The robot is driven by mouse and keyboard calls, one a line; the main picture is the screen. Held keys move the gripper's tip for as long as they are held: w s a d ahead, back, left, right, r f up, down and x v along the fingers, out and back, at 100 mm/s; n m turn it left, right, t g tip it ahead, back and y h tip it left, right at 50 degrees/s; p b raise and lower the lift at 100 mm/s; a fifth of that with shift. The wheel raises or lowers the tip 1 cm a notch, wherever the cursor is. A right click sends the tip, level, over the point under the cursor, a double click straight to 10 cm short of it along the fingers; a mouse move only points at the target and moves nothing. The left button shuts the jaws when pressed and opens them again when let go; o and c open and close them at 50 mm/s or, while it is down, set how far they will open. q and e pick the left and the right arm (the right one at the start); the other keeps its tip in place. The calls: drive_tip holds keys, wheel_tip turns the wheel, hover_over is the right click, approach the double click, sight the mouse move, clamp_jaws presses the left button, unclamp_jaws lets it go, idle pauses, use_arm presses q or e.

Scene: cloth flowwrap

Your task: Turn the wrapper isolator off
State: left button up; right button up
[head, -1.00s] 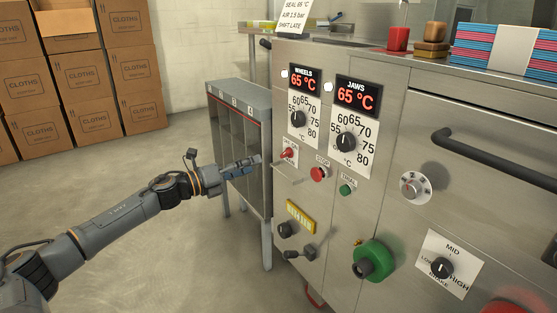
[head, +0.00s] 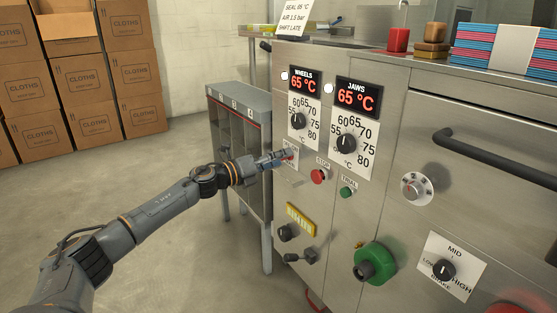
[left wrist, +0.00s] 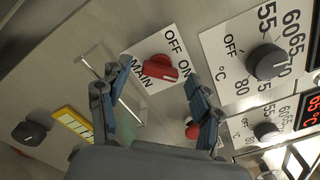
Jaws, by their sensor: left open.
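The isolator is a red rotary knob (left wrist: 160,70) on a white plate marked MAIN, OFF and ON, seen in the left wrist view. Its handle lies toward the ON side. In the head view, its plate (head: 291,144) is mostly hidden behind my left gripper (head: 286,157). The left wrist view shows the left gripper (left wrist: 158,73) open, with one finger on each side of the knob in the picture. I cannot tell whether the fingers touch it. My right gripper is in neither view.
A red stop button (head: 319,176) and a green button (head: 347,193) sit right of the isolator. Temperature dials (head: 298,120) are above it. A yellow-framed label (head: 300,219) and a black knob (head: 289,231) are below. A grey rack (head: 240,100) stands left of the panel.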

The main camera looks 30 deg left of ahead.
use_arm(q)
drive_tip(key=c, duration=1.1)
drive_tip(key=shift+c, duration=0.2)
